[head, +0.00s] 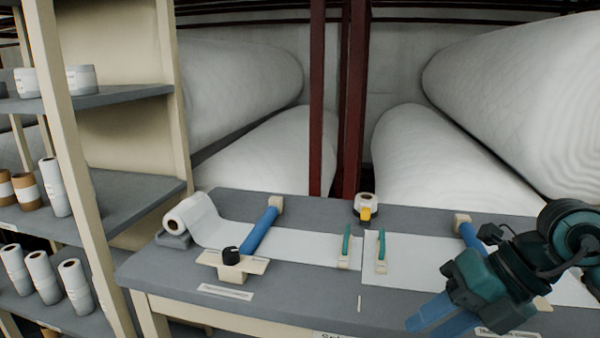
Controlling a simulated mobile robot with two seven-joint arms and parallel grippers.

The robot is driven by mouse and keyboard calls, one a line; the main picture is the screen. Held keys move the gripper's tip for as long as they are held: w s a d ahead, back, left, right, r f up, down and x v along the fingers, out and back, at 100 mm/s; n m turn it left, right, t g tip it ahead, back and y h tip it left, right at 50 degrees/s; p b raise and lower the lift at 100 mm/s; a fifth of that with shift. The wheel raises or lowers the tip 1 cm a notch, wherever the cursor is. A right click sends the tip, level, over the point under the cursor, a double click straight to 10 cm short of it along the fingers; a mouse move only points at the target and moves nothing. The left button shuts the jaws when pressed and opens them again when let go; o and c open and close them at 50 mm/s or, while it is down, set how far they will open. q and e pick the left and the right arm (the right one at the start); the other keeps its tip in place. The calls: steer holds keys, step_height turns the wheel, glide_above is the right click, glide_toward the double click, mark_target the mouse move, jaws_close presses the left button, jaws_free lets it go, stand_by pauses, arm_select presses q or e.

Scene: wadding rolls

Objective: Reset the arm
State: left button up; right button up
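My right arm comes in from the right edge, and my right gripper (440,314) hangs over the front right of the grey table (225,310). Its blue fingers point down and left, close side by side; whether a gap lies between them is hard to tell. Nothing shows between or under the fingertips. My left arm and gripper are not in view.
A shelf (110,200) with small rolls stands left. Large wadding rolls (260,150) lie behind.

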steer(key=a+r+m+t+y+p, duration=0.35)
steer(key=a+m+y, duration=0.25)
steer(key=a+y, duration=0.6)
steer(key=w+d+f+m+t+h+p, duration=0.1)
steer(key=d+f+m+t+h, duration=0.35)
steer(key=f+m+h, duration=0.4)
steer(key=w+d+f+m+t+h, duration=0.1)
steer(key=d+f+m+t+h, duration=0.35)
steer(key=f+m, duration=0.7)
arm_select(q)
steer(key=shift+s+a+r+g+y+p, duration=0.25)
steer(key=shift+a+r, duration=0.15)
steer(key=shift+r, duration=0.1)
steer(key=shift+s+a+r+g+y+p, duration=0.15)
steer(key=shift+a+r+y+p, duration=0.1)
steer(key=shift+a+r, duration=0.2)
arm_select(e)
steer(key=s+a+f+m+g+h, duration=0.2)
steer(key=s+f+m, duration=0.4)
steer(key=s+f, duration=0.3)
steer(key=shift+s+a+f+g+h, duration=0.25)
steer(key=shift+a+f+g+h, duration=0.25)
steer(key=shift+g, duration=0.75)
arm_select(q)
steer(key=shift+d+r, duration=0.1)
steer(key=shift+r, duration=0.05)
arm_select(e)
steer(key=shift+f, duration=0.1)
